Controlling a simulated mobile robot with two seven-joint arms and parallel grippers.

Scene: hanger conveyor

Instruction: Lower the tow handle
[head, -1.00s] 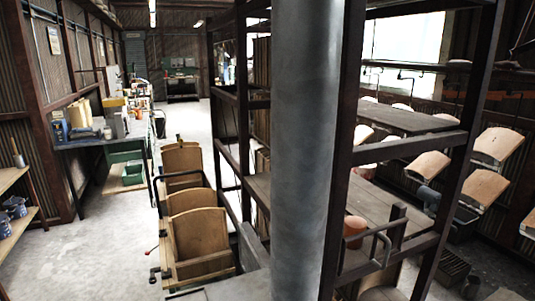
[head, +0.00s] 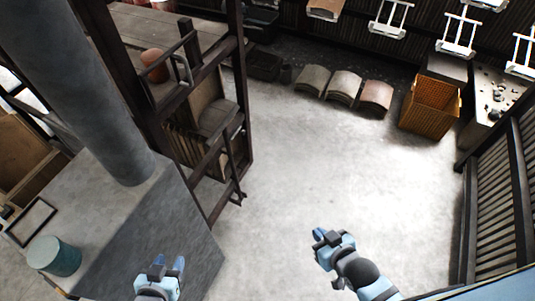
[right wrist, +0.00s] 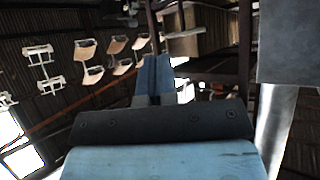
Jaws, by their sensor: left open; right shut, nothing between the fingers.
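I cannot pick out the tow handle for certain in these views. A curved metal bar (head: 183,70) shows on the dark rack in the head view, but I cannot tell whether it is part of a tow handle. My left gripper (head: 168,264) is open and empty at the bottom of the head view, in front of the grey block. My right gripper (head: 322,237) is shut and empty above the bare floor, to the right of it. Its closed fingers also show in the right wrist view (right wrist: 156,75). Neither gripper appears to touch anything.
A grey block (head: 195,215) with a thick column (head: 85,90) and a teal pot (head: 54,256) stands at left. The dark rack (head: 242,90) is behind it. An orange crate (head: 432,105) and curved boards (head: 344,86) lie farther back. The middle floor (head: 300,170) is clear.

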